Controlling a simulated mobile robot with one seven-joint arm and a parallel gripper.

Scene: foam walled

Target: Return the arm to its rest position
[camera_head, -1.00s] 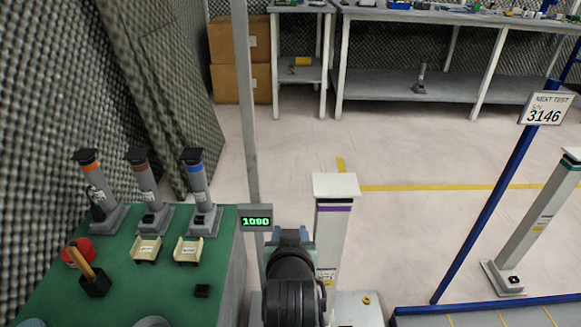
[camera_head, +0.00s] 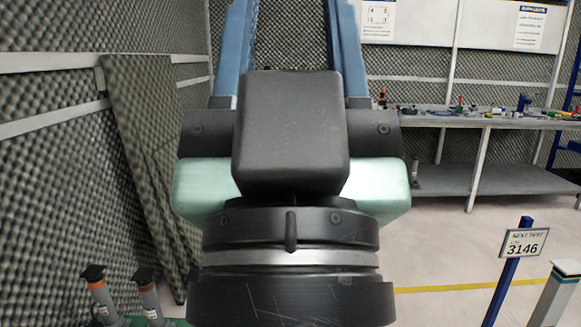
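My gripper (camera_head: 290,35) fills the middle of the head view, raised close in front of the camera and pointing up the picture. Its two blue fingers are spread wide apart, and their tips are cut off at the top edge. Only the foam wall shows between the fingers, so the gripper looks open and empty. My black wrist and pale green housing show below it. The arm hides much of the middle of the room.
Two dark-topped posts, one with an orange band (camera_head: 102,300) and one with a brown band (camera_head: 148,298), show at the lower left. A sign reading 3146 (camera_head: 523,243) stands at the right. A cluttered workbench (camera_head: 480,121) lines the back wall. Clear floor (camera_head: 445,250) lies before it.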

